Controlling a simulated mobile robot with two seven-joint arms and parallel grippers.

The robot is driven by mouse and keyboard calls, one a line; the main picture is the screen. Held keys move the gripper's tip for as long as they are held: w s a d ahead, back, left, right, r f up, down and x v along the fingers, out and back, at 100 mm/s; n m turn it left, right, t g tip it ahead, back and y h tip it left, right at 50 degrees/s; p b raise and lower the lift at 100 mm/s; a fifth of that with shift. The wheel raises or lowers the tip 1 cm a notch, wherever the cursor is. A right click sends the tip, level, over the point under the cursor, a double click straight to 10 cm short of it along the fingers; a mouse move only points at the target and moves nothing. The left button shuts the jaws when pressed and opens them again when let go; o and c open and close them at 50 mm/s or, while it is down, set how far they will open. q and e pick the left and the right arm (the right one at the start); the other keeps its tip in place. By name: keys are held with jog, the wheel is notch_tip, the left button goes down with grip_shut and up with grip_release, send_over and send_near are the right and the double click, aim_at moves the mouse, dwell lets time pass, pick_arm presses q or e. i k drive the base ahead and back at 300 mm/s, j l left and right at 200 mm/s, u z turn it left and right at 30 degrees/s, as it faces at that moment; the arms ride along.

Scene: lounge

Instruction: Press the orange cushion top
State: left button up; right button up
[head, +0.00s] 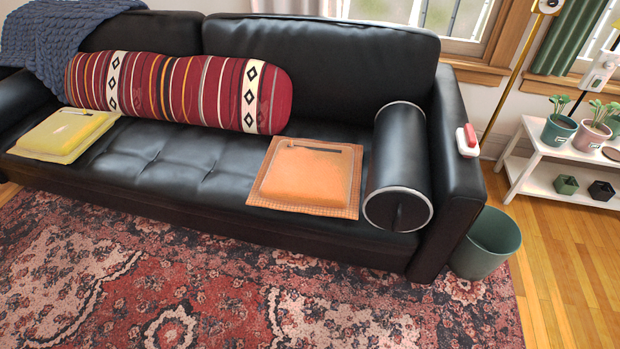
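The orange cushion (305,176) lies flat on the right part of the black sofa seat. It is square, with a raised padded top, a flat border and a dark strip along its back edge. Its top is uncovered and nothing touches it from above. Neither of my grippers shows in the head view.
A black bolster (400,160) lies just right of the cushion, by the sofa arm. A striped red bolster (180,92) and a yellow cushion (66,134) are to the left. A green bin (486,245) stands beside the sofa. The patterned rug (230,285) in front is clear.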

aim_at(305, 172)
jog(key=i+l, duration=0.35)
jog(key=l, duration=0.15)
jog(key=i+l, duration=0.3)
jog(key=l, duration=0.2)
jog(key=i+l, duration=0.35)
jog(key=l, duration=0.2)
jog(key=u, duration=1.25)
